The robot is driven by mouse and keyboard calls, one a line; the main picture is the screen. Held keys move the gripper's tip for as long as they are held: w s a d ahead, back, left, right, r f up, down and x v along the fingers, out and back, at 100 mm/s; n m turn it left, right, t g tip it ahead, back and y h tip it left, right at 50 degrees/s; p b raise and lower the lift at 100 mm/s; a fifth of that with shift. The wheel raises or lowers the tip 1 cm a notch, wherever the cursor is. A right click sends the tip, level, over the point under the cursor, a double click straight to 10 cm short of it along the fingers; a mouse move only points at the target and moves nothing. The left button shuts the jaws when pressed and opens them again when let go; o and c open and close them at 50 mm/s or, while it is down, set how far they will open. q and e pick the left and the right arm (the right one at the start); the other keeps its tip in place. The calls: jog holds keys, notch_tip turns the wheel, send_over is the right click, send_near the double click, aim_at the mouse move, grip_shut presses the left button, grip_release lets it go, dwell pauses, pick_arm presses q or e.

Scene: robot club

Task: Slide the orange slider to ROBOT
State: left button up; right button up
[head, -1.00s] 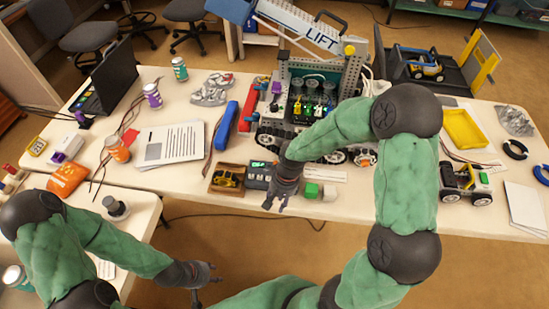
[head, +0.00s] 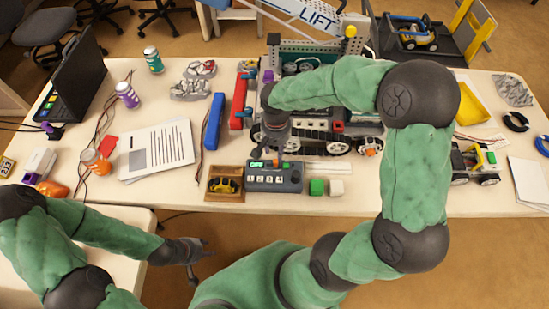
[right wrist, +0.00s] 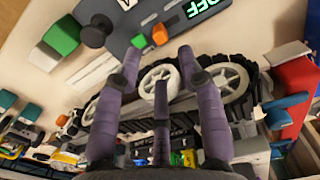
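The orange slider (head: 285,165) is a small orange piece on the dark grey control box (head: 262,187), beside a green piece and a lit green "OFF" display. It also shows in the right wrist view (right wrist: 160,34), just beyond my fingertips. I cannot read any ROBOT label. My right gripper (head: 272,152) is above the back edge of the box, with the tracked robot behind. In the right wrist view its purple fingers (right wrist: 158,62) are spread, empty and apart from the slider. My left gripper (head: 204,258) is off the table front, empty, with fingers apart.
A wooden tray (head: 209,190) with a small yellow car sits left of the box. Green (head: 317,187) and white (head: 336,187) cubes lie right of it. The large tracked robot (head: 318,136) stands behind. Blue (head: 214,122) and red (head: 238,103) bars lie to the left.

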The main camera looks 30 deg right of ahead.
aim_at(276, 161)
notch_tip(276, 161, down, 7)
jog(key=shift+b, duration=0.95)
jog(key=shift+c, duration=0.3)
